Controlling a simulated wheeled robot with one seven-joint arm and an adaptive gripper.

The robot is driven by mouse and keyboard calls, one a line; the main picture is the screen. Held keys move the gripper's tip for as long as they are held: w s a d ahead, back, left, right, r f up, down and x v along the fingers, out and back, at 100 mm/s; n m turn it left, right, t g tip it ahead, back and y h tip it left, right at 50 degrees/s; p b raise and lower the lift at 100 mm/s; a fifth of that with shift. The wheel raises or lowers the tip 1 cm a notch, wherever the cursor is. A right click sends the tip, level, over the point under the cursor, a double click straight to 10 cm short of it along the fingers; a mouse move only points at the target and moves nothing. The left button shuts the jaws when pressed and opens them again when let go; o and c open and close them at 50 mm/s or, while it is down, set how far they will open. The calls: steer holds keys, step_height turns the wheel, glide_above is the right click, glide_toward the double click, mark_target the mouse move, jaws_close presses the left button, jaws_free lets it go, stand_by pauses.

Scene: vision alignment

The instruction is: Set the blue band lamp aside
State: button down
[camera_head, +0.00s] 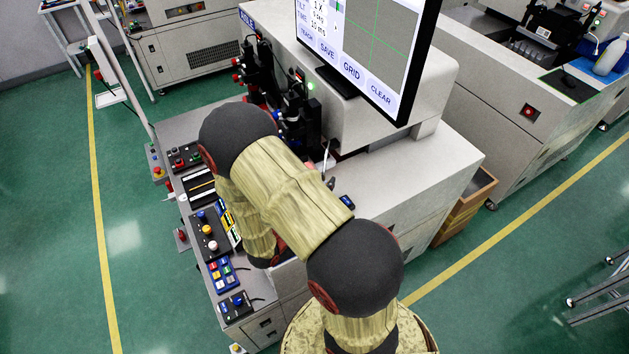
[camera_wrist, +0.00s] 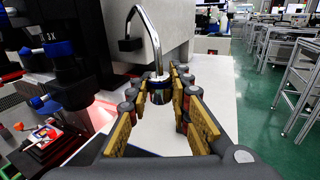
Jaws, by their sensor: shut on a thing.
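The blue band lamp (camera_wrist: 160,94) shows in the wrist view as a shiny curved metal neck rising from a short dark base with a blue band. Its neck arches up and to the left and ends in a dark head. My gripper (camera_wrist: 158,88) is shut on the base, with one finger on each side. The lamp looks upright above the pale machine top; I cannot tell whether its base touches that surface. In the head view my arm hides most of my gripper and the lamp.
The pale machine top (camera_head: 425,167) has free room to the right. A monitor (camera_head: 375,60) overhangs its back. Dark optics (camera_wrist: 67,75) stand left of the lamp over a red-lit stage (camera_wrist: 45,135). Button boxes (camera_head: 210,235) line the left edge.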

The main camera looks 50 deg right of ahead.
steer(key=shift+s+d+f, duration=0.1)
steer(key=shift+s+d, duration=0.45)
steer(key=shift+s, duration=0.35)
steer(key=c, duration=1.9)
jaws_free()
steer(key=shift+s, duration=0.1)
steer(key=a, duration=0.8)
steer(key=s+a, duration=0.1)
steer(key=a, duration=0.3)
